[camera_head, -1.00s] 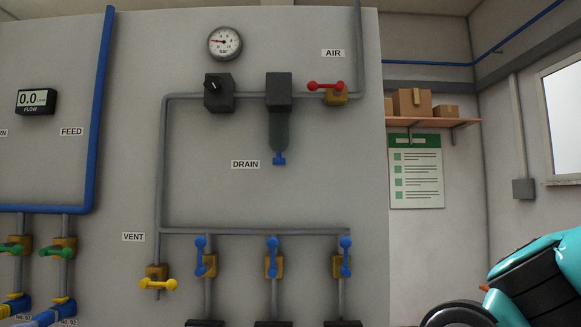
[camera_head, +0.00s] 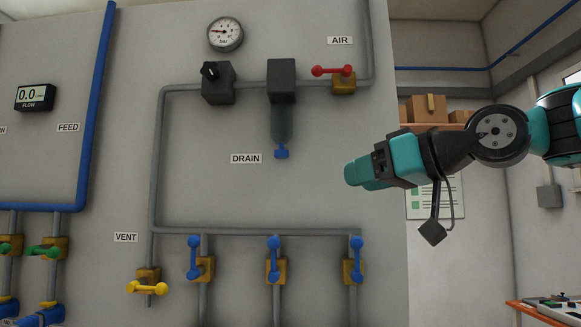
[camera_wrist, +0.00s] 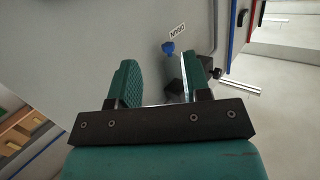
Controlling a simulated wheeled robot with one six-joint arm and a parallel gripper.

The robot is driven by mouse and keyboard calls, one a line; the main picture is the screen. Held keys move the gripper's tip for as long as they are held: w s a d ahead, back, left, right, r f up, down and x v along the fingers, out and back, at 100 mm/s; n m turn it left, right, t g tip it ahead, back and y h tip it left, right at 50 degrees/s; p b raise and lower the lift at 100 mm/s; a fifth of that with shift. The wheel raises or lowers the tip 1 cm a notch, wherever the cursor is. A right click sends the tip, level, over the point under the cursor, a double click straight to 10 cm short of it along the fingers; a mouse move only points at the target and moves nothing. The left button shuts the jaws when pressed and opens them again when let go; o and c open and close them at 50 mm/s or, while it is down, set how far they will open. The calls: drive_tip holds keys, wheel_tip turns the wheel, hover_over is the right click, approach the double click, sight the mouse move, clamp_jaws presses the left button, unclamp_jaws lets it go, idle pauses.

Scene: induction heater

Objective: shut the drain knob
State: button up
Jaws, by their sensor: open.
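The drain knob (camera_head: 282,152) is small and blue, at the bottom of the grey translucent filter bowl (camera_head: 282,124) on the wall panel. The DRAIN label (camera_head: 246,159) is to its left. My gripper (camera_head: 350,174) is to the right of the knob and a little lower in the head view, not touching it. In the wrist view the blue knob (camera_wrist: 168,47) shows just beyond the fingertips, between their lines and nearer the right finger. The two green fingers (camera_wrist: 158,64) are apart with nothing held between them. Whether the knob is turned open or shut cannot be told.
A red-handled air valve (camera_head: 343,80) sits above my gripper. Blue-handled valves (camera_head: 274,260) and a yellow vent valve (camera_head: 147,287) line the pipes below. A gauge (camera_head: 225,34) and a regulator (camera_head: 218,82) are at upper left.

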drive_tip(key=n+t+y, duration=0.1)
drive_tip(key=y, duration=0.1)
approach(287, 155)
drive_tip(key=p+x, duration=0.7)
drive_tip(key=x, duration=0.2)
drive_tip(key=shift+r, duration=0.15)
drive_tip(key=shift+w+a, duration=0.3)
drive_tip(key=shift+a, duration=0.05)
drive_tip(key=c, duration=0.6)
